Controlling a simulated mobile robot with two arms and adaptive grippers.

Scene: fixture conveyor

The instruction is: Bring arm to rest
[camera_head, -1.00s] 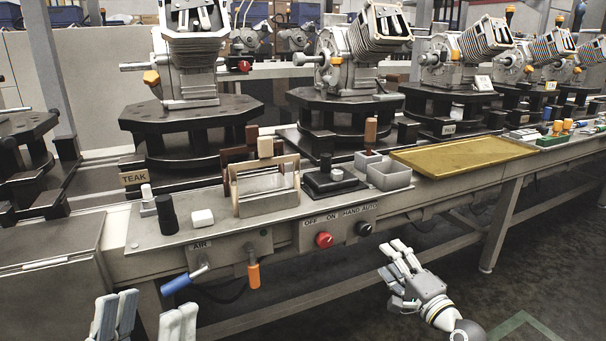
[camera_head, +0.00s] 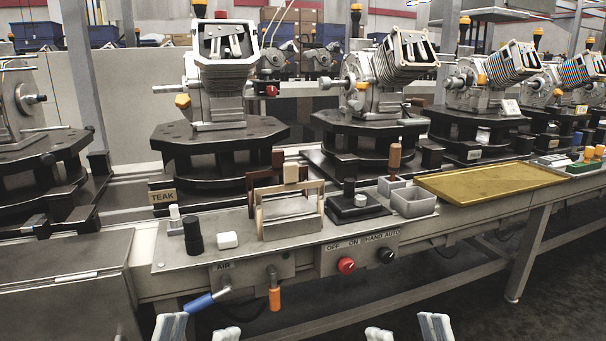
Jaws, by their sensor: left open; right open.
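My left gripper (camera_head: 198,328) shows at the bottom edge of the head view, below the blue air handle. Its two fingertips stand apart with nothing between them. My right gripper (camera_head: 407,329) is also at the bottom edge, right of the middle, with its fingers spread and empty. Both are in front of the conveyor bench (camera_head: 420,232) and touch nothing that I can see. The rest of both hands and both arms is cut off below the picture.
The bench holds a wooden-ended rack (camera_head: 290,213), grey bins (camera_head: 414,202) and a yellow tray (camera_head: 492,181). A blue handle (camera_head: 198,303), an orange handle (camera_head: 274,297) and a red button (camera_head: 346,265) stick out in front. Engines on black fixtures (camera_head: 219,146) line the back.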

